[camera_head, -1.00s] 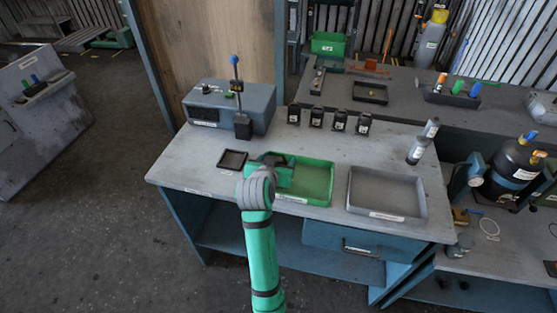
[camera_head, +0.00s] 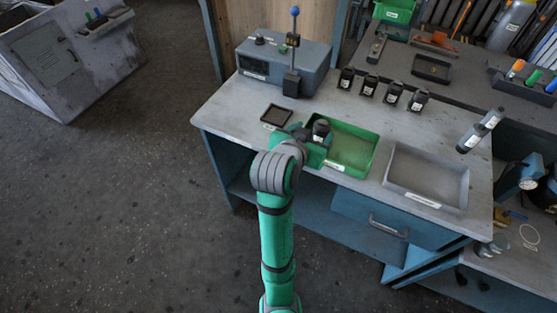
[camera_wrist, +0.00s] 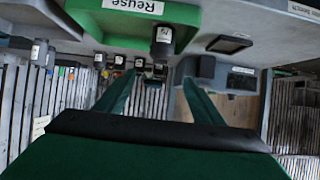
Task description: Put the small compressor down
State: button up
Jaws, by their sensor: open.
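A small black compressor (camera_head: 320,130) with a pale label stands upright at the left end of the green tray (camera_head: 366,162). In the wrist view, which is upside down, the compressor (camera_wrist: 163,42) shows beside the tray's "Reuse" label (camera_wrist: 133,6). My gripper (camera_wrist: 158,76) is open, with its two green fingers spread to either side of the compressor's line and apart from it. In the head view my gripper (camera_head: 312,146) is at the tray's left end, and my wrist hides part of the tray. Whether the compressor's base touches the tray floor cannot be told.
Several similar black parts (camera_head: 393,96) stand in a row behind the tray. A grey tray (camera_head: 425,178) is to the right, a small black square tray (camera_head: 276,115) to the left. A grey box with a blue-knobbed post (camera_head: 293,50) stands at the back left.

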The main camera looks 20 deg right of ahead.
jog(key=s+a+f+n+t+y, duration=0.2)
jog(key=s+a+f+n, duration=0.2)
jog(key=a+f, duration=0.45)
jog(key=s+a+f+n+t+y, duration=0.2)
jog(key=s+a+f+n+t, duration=0.15)
jog(key=a+f, duration=0.5)
jog(key=s+a+n+t+y, duration=0.1)
jog(key=s+a, duration=0.5)
jog(key=s, duration=0.6)
jog(key=s+a+n+t+y, duration=0.1)
jog(key=s+a+y, duration=0.3)
jog(key=s, duration=0.7)
jog(key=shift+s+a+r, duration=0.35)
jog(key=shift+a, duration=0.5)
jog(key=shift+n, duration=0.25)
